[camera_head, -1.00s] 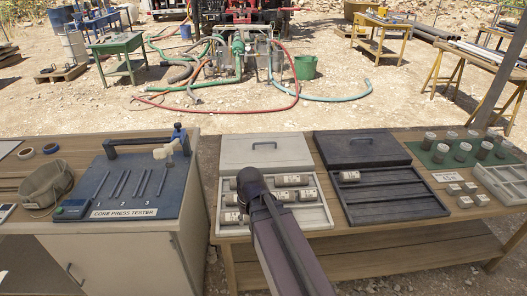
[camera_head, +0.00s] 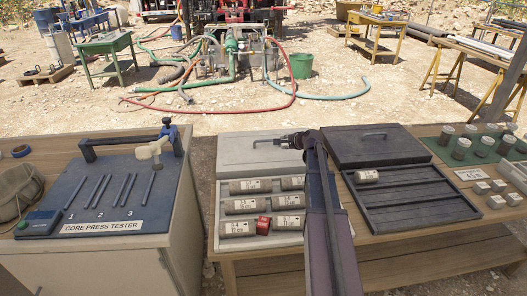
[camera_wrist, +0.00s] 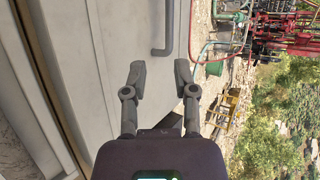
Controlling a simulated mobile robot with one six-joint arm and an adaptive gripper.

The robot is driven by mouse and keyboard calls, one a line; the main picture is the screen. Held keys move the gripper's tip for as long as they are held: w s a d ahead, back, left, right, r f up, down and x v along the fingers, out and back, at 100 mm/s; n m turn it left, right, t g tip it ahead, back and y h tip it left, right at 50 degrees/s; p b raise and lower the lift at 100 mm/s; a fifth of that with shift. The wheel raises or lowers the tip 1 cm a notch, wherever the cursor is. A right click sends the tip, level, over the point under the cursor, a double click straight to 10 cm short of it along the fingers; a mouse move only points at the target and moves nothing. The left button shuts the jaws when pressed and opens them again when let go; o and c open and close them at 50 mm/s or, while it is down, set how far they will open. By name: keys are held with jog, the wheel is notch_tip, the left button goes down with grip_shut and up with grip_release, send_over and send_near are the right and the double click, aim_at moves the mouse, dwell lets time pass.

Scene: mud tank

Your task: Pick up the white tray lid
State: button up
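The white tray lid (camera_head: 240,154) is a pale panel with a dark handle (camera_head: 262,143), behind the white tray (camera_head: 217,215) in the head view. In the wrist view the pale lid (camera_wrist: 125,35) fills much of the left side, with its grey bar handle (camera_wrist: 167,30) near the top. My gripper (camera_wrist: 159,68) is open and empty, its two fingers apart and pointing towards the handle. In the head view my gripper (camera_head: 287,140) is at the lid's right part, beside the handle. I cannot tell whether it touches the lid.
The white tray holds several labelled cores and a red piece (camera_head: 263,225). A dark tray (camera_head: 420,205) and dark lid (camera_head: 385,150) stand close on the right. The core press tester (camera_head: 105,195) is on the left bench, across a gap.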

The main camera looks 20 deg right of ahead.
aim_at(272, 141)
jog(key=shift+w+d+r+m, duration=0.1)
jog(key=shift+w+d+m, duration=0.3)
jog(key=shift+d, duration=0.25)
jog(key=b+x, duration=0.4)
jog(key=x, duration=0.3)
jog(key=shift+w+f, duration=0.25)
jog(key=shift+w, duration=0.1)
jog(key=shift+w+a+f, duration=0.1)
jog(key=shift+w+f, duration=0.05)
jog(key=shift+w, duration=0.25)
jog(key=b+x, duration=0.1)
jog(key=x, duration=0.2)
jog(key=b+x, duration=0.1)
jog(key=shift+w+d+b, duration=0.2)
jog(key=shift+d+b, duration=0.05)
jog(key=shift+b, duration=0.05)
jog(key=shift+w+a+f, duration=0.15)
jog(key=shift+w, duration=0.25)
jog(key=shift+c, duration=0.2)
